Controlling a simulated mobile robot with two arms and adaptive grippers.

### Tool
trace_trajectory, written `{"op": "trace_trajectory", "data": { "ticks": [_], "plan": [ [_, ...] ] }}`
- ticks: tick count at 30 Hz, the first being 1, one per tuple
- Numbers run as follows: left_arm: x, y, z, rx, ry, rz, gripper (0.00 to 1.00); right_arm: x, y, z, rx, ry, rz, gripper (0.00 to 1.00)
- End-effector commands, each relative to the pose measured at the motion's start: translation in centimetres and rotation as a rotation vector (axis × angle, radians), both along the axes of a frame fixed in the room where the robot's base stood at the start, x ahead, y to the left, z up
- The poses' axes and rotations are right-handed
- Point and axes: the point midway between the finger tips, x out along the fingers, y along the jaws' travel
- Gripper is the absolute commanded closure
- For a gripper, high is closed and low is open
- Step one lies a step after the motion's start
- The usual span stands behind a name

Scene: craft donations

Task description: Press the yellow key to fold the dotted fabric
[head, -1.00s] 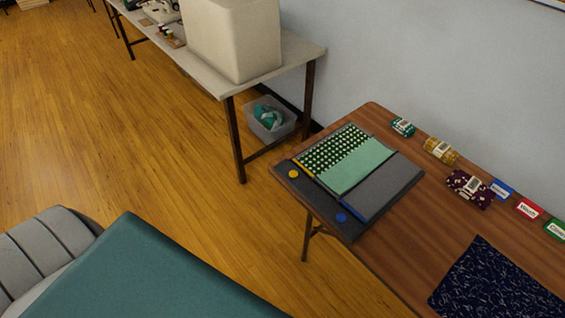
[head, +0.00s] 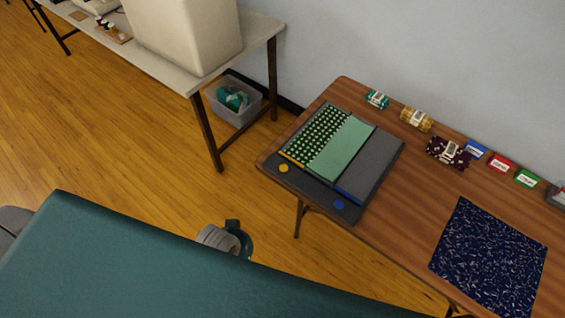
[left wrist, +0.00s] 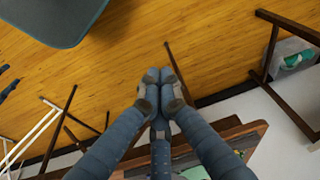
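A dark folding board (head: 312,187) lies on the wooden table's left end. Dark green fabric with white dots (head: 315,134) lies flat on its left part, beside a plain pale green strip (head: 342,147). The right grey panel (head: 375,163) is bare. The round yellow key (head: 283,168) sits at the board's front left corner, and a blue key (head: 339,204) sits at the front right. In the left wrist view, my left gripper (left wrist: 160,82) has its fingertips together with nothing seen between them, with the floor and a table edge behind. My right gripper is not in view.
Fabric bundles (head: 416,118) and coloured label blocks (head: 501,163) line the wooden table's back edge. Navy patterned fabric (head: 490,258) lies at its right. A pale table (head: 190,75) with a covered machine (head: 185,35) stands left, a clear bin (head: 232,100) under it.

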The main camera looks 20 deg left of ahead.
Motion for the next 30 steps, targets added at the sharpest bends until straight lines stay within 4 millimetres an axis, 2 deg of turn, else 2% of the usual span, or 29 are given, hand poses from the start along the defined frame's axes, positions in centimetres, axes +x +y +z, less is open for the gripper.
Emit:
{"op": "trace_trajectory", "data": {
  "ticks": [1,6,9,12,15,18,21,24,30],
  "plan": [
    [1.0,-0.3,3.0,-0.006,-0.025,-0.014,1.00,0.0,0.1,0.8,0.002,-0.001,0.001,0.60],
    [4.5,-2.5,10.4,-0.037,-0.117,-0.109,1.00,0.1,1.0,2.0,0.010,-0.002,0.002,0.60],
    [7.5,-4.7,13.7,-0.064,-0.194,-0.216,1.00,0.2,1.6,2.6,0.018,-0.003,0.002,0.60],
    [11.1,-7.4,15.7,-0.092,-0.281,-0.356,1.00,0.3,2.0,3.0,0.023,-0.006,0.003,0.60],
    [15.0,-9.1,16.2,-0.104,-0.364,-0.495,1.00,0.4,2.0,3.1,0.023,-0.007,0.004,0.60],
    [18.7,-9.1,15.9,-0.098,-0.425,-0.588,1.00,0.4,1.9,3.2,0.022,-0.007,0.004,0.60],
    [22.4,-7.3,15.5,-0.075,-0.478,-0.641,1.00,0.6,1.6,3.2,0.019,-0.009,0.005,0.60],
    [25.3,-5.2,15.5,-0.051,-0.516,-0.660,1.00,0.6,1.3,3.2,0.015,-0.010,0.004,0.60],
    [28.1,-2.5,15.8,-0.022,-0.557,-0.663,1.00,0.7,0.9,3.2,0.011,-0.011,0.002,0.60]
  ]
}}
